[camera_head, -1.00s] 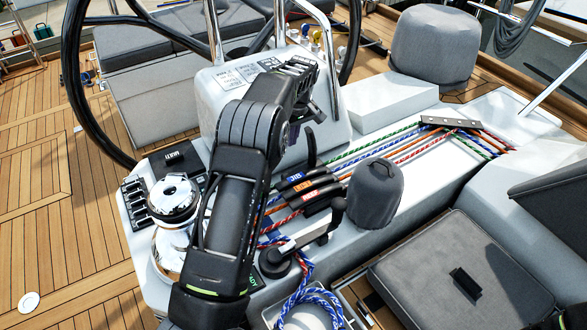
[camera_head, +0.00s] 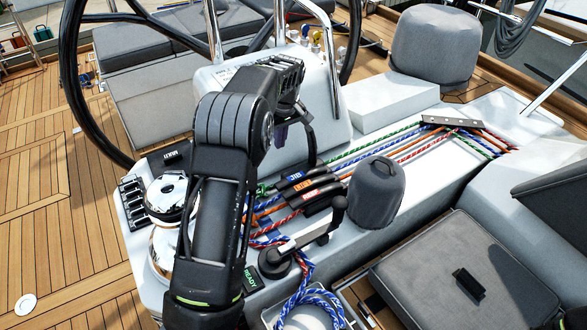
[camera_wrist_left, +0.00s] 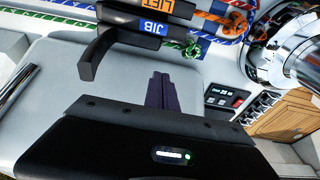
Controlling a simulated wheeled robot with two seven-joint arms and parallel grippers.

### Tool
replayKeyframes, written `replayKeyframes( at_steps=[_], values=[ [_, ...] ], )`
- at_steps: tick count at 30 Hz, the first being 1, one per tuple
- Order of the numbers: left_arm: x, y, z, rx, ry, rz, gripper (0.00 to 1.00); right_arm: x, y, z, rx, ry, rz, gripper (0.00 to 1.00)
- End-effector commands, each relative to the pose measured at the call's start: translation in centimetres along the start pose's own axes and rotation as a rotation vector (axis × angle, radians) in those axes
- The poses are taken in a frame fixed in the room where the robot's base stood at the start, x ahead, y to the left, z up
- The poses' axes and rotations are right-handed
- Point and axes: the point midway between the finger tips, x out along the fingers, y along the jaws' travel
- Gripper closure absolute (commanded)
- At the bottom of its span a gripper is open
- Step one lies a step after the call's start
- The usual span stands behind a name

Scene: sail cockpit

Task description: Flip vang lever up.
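The clutch bank sits on the white console, with lowered levers labelled JIB (camera_head: 294,178), LIFT (camera_head: 303,186) and a red-labelled one (camera_head: 312,194). Beside JIB, on the green rope's side, a black lever (camera_head: 311,148) stands up; its label is not readable, so I cannot confirm it is the vang. It also shows in the left wrist view as a raised black lever (camera_wrist_left: 97,55). My left gripper (camera_head: 282,134) hangs left of this raised lever, apart from it in the head view. Its dark fingers (camera_wrist_left: 161,88) are together and empty.
A winch handle (camera_head: 302,240) and a grey covered winch (camera_head: 376,192) stand right of the clutches. A chrome winch (camera_head: 167,195) is left of my arm. Coloured ropes run to a deck plate (camera_head: 450,122). A steering wheel rim (camera_head: 72,85) is behind.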

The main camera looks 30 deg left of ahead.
Motion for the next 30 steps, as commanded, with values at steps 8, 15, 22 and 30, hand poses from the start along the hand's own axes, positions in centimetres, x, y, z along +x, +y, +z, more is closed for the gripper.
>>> replayKeyframes(
  at_steps=[8, 15, 22, 30],
  values=[
    [-3.2, 0.0, -0.7, 0.000, 0.001, 0.002, 1.00, -2.3, -0.9, 0.0, 0.000, 0.000, 0.000, 0.54],
    [-5.4, 0.0, -1.1, 0.000, 0.001, 0.001, 1.00, -3.8, -1.5, 0.0, 0.000, 0.000, 0.000, 0.54],
    [-5.6, 0.0, -1.1, 0.000, 0.000, 0.000, 1.00, -3.9, -1.5, 0.0, 0.000, 0.000, 0.000, 0.54],
    [-5.6, 0.0, -1.1, 0.000, 0.000, 0.001, 1.00, -3.9, -1.5, 0.0, 0.000, 0.000, 0.000, 0.54]
  ],
)
